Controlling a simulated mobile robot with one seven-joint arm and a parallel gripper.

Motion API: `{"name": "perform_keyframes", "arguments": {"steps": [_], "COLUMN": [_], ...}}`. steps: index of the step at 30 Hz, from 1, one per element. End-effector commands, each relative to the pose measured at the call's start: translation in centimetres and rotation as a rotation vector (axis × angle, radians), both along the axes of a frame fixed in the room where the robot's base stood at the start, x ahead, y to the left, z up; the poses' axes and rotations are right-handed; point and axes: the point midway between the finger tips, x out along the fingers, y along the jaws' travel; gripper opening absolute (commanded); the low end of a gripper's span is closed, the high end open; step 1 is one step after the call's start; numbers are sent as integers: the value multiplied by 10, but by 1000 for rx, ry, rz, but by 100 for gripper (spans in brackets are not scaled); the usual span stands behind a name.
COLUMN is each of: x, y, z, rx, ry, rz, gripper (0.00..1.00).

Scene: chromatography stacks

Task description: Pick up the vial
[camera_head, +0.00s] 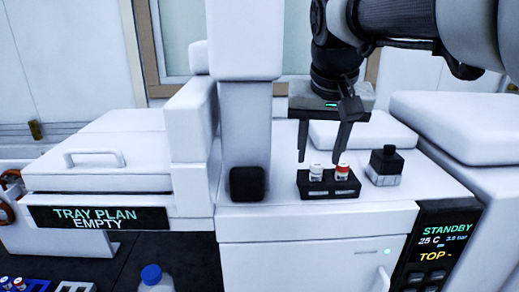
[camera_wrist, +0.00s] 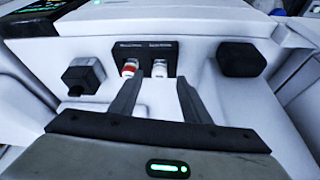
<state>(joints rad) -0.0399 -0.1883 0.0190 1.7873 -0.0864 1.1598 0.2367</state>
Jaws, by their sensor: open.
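A white-capped vial (camera_head: 316,172) and a red-capped vial (camera_head: 342,171) stand upright side by side in a small black rack (camera_head: 328,188) on the white instrument top. In the wrist view the red-capped vial (camera_wrist: 130,67) is on the left and the white vial (camera_wrist: 160,68) on the right, in the rack (camera_wrist: 146,47). My gripper (camera_head: 320,160) is open and empty, pointing down close above the rack. In the wrist view its fingertips (camera_wrist: 155,82) are spread, with the white vial between them and the red one near the left finger. Whether a finger touches a vial cannot be told.
A black-capped square bottle (camera_head: 385,166) stands just right of the rack. A white column (camera_head: 246,120) with a black block (camera_head: 247,184) rises on its left. A tray unit with display (camera_head: 98,217) lies further left; a blue-capped bottle (camera_head: 152,276) stands below.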

Motion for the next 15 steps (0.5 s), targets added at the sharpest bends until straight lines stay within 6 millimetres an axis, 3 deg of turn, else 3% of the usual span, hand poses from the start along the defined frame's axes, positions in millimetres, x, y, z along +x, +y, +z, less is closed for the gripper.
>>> {"name": "perform_keyframes", "arguments": {"steps": [6, 15], "x": [13, 16], "y": [-3, -3], "z": [-28, -33], "rx": [0, 0], "ry": [3, 0], "rz": [0, 0], "gripper": [43, 43]}}
